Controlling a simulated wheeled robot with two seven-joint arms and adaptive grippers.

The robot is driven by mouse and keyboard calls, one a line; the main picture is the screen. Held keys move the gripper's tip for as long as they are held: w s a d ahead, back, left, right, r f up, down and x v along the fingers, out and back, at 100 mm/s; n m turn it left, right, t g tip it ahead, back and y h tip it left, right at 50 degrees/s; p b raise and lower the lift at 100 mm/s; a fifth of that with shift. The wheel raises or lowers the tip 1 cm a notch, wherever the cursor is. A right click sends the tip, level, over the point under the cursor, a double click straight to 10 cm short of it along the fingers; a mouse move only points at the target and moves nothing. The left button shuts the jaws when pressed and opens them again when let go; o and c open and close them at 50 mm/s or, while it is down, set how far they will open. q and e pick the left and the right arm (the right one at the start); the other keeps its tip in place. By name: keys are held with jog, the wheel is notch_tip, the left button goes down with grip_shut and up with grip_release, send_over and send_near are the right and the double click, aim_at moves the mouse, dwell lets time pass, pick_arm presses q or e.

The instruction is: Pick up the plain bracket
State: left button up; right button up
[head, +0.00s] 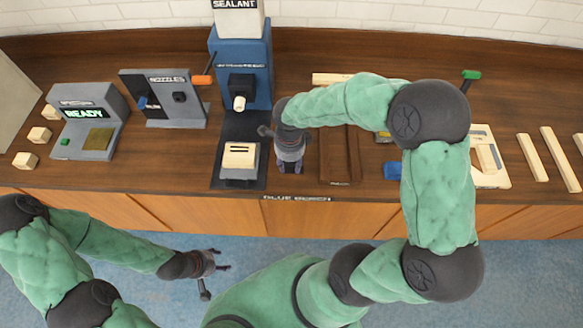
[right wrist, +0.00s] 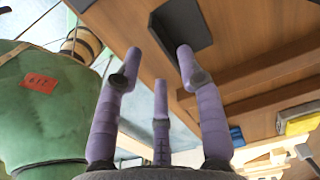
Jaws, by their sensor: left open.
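I cannot pick out a plain bracket for certain. A pale wooden piece (head: 487,158) lies on a cream board (head: 497,181) at the right of the bench. My right gripper (head: 290,168) points down over the bench, between the sealant station and a dark wooden tray. In the right wrist view its purple fingers (right wrist: 158,85) are spread with nothing between them. My left gripper (head: 222,262) is open and empty over the blue floor, in front of the bench.
The blue sealant station (head: 258,75) stands left of my right gripper, with a cream slotted block (head: 240,156) on its dark base. The dark tray (head: 327,160) is close on the right. A nozzle panel (head: 165,112), grey ready box (head: 88,125) and wooden sticks (head: 532,157) stand farther off.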

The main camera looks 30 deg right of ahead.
aim_at(292, 174)
jog(key=f, duration=0.4)
jog(key=shift+w+d+f+b, duration=0.15)
jog(key=shift+d+f+b, duration=0.2)
jog(key=shift+f, duration=0.05)
grip_shut()
jog(key=shift+r, duration=0.1)
